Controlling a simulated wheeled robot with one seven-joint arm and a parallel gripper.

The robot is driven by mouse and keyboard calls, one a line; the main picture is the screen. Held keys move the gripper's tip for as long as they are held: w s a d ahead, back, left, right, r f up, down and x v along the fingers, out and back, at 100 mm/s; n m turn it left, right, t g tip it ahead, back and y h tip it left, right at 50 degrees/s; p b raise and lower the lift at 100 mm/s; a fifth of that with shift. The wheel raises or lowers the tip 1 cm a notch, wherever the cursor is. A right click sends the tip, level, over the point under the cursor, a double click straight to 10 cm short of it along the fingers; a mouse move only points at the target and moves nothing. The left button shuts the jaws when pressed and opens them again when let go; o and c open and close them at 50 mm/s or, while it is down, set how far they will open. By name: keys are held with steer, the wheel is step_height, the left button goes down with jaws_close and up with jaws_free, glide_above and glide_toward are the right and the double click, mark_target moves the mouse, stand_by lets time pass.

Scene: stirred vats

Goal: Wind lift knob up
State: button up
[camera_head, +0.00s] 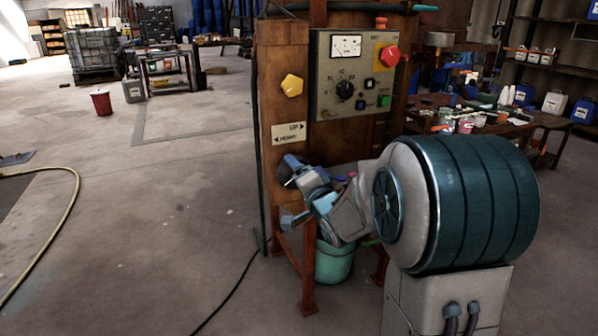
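A wooden post (271,103) stands at the left of the control stand. It carries a yellow lobed knob (292,85) and, below it, a white label (288,133) with "UP" and an arrow right, and a second line with an arrow left. My gripper (289,190) is low at the post, below the label, well under the yellow knob and apart from it. A dark round part (285,171) shows beside its upper finger; my gripper partly hides it, and I cannot tell whether they touch. The finger opening is not clear.
A grey panel (330,98) with a dial, black selector and red button (388,56) is right of the post. A teal bucket (335,263) stands below my arm. A cluttered table (540,133) is at right.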

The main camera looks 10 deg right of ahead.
steer(key=m+p, duration=0.6)
steer(key=m, duration=0.6)
steer(key=shift+f+p, duration=0.15)
steer(key=shift+p, duration=0.25)
steer(key=shift+m, duration=0.3)
steer(key=o, duration=1)
steer(key=shift+c, duration=0.2)
